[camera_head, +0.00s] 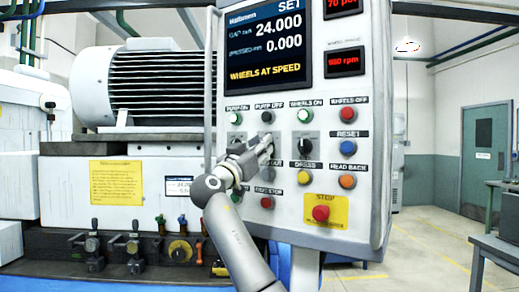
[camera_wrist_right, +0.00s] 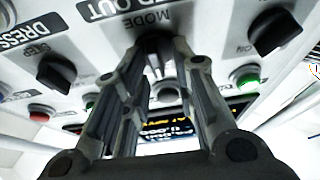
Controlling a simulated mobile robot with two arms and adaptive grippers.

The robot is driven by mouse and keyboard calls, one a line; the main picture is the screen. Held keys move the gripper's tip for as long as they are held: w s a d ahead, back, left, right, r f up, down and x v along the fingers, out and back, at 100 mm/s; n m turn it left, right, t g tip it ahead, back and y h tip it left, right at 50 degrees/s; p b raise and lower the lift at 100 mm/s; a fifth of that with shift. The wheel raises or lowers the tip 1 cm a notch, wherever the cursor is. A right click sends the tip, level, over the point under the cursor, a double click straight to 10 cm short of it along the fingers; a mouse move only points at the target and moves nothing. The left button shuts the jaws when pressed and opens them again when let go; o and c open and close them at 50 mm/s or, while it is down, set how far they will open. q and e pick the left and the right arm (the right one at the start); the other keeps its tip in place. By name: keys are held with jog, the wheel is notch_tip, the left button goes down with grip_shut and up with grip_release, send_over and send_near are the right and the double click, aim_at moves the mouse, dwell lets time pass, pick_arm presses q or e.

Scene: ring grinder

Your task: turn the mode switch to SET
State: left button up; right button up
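The mode switch (camera_wrist_right: 154,46) is a black knob under the label MODE in the right wrist view, which sees the panel upside down. My right gripper (camera_wrist_right: 158,58) has its fingers drawn in on both sides of this knob, with little gap showing. In the head view my right gripper (camera_head: 268,146) is at the middle of the control panel (camera_head: 345,110) and hides the switch. Which way the switch points cannot be read. The screen (camera_head: 264,45) reads SET at its top right, 24.000, 0.000 and WHEELS AT SPEED. My left gripper is out of view.
A similar black knob (camera_head: 305,146) is to the right of my gripper, and another (camera_head: 236,146) to its left. Push buttons surround them, with a red stop button (camera_head: 321,212) at lower right. A grey handrail (camera_head: 210,85) runs along the panel's left edge.

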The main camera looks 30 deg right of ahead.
jog(key=shift+s+d, duration=0.1)
jog(key=shift+d, duration=0.1)
jog(key=shift+f, duration=0.15)
jog(key=v, duration=1.2)
jog(key=shift+a, duration=0.1)
